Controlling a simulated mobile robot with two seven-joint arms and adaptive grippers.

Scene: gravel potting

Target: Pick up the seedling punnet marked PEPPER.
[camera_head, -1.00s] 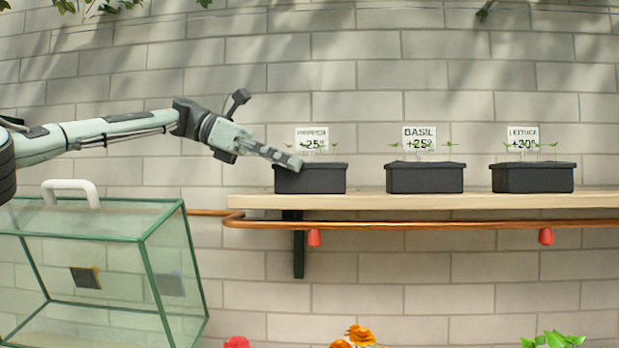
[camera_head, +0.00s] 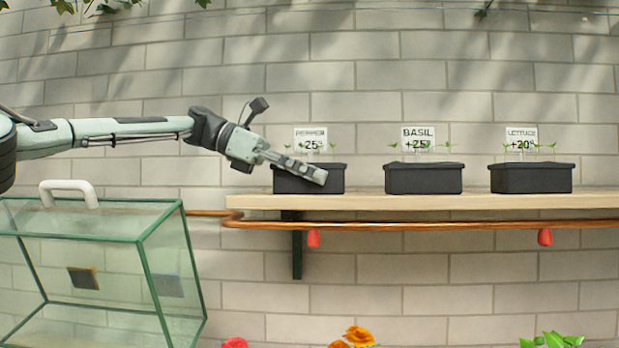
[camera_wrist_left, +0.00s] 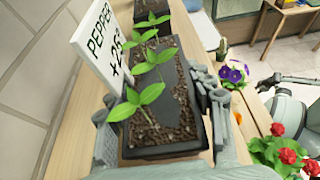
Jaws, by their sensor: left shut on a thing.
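The PEPPER punnet (camera_head: 334,183) is a black tray of brown soil with several green seedlings and a white label (camera_head: 310,139); it stands at the left end of the wooden shelf. In the left wrist view the punnet (camera_wrist_left: 166,154) lies between my left fingers, and its label (camera_wrist_left: 100,42) reads PEPPER. My left gripper (camera_head: 322,176) reaches in from the left, tilted down, and is shut on the punnet, one finger on each long side. I cannot tell any gap between punnet and shelf. My right gripper is not in view.
The BASIL punnet (camera_head: 424,180) and LETTUCE punnet (camera_head: 531,179) stand further right on the shelf (camera_head: 480,200). A copper pipe (camera_head: 430,224) with red knobs runs along the shelf front. A glass case (camera_head: 90,250) with a white handle stands below my left arm. A brick wall is behind.

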